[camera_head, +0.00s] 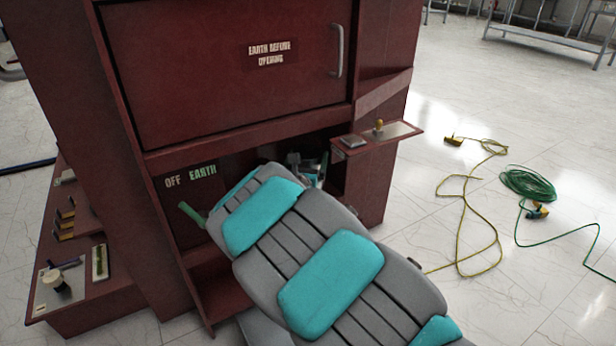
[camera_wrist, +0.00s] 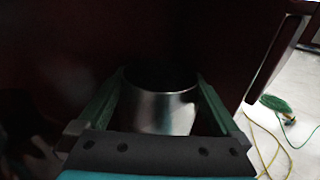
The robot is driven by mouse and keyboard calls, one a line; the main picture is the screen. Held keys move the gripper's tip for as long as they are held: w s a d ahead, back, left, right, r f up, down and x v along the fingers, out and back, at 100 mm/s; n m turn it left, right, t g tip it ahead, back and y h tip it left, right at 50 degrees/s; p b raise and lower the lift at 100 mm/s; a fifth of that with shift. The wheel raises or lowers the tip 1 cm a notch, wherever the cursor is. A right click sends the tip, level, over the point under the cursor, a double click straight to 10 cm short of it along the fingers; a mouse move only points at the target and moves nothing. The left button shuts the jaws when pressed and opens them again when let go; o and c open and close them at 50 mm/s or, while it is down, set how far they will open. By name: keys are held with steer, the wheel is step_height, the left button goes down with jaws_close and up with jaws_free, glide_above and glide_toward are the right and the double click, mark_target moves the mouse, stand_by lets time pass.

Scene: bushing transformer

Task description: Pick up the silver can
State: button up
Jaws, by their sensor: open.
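The silver can (camera_wrist: 160,110) shows in the wrist view inside a dark recess, with a shiny metal side and a dark top. My gripper (camera_wrist: 160,74) is open, with one green finger on each side of the can. I cannot tell whether either finger touches it. The can's lower part is hidden behind the gripper's dark body. In the head view my grey and teal arm reaches into the opening of the dark red cabinet (camera_head: 220,75). There the can is not discernible, and my gripper is mostly hidden.
A small shelf (camera_head: 410,131) juts out right of the opening. A green lever (camera_head: 191,213) sticks out left of my arm. A low side ledge (camera_head: 105,287) holds small items. A yellow cable (camera_head: 466,205) and green cable coil (camera_head: 528,183) lie on the floor at right.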

jaws_close()
stand_by(0.8)
